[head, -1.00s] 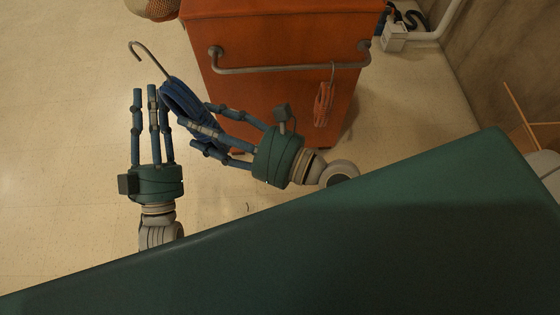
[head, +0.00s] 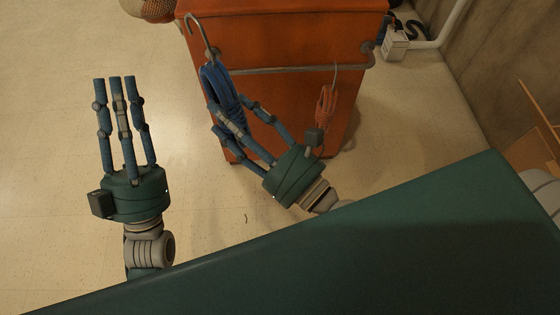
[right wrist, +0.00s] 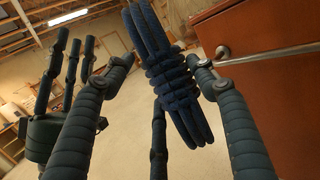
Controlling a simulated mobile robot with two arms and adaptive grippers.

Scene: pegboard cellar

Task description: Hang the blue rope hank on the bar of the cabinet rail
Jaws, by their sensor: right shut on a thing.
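The blue rope hank (head: 221,88) hangs from a metal hook (head: 195,32) at its top. My right gripper (head: 236,112) is shut on the hank; the hank also shows between its fingers in the right wrist view (right wrist: 165,65). In the head view the hook overlaps the left end of the bar (head: 290,70) on the orange cabinet (head: 285,35); whether they touch I cannot tell. The bar also shows in the right wrist view (right wrist: 270,53), to the right of the hank. My left gripper (head: 115,85) is open and empty, left of the cabinet, fingers pointing away.
An orange rope hank (head: 325,105) hangs on a hook from the right part of the bar. A green surface (head: 400,240) fills the front. A white pipe and box (head: 397,45) stand by the wall at right. Floor at left is clear.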

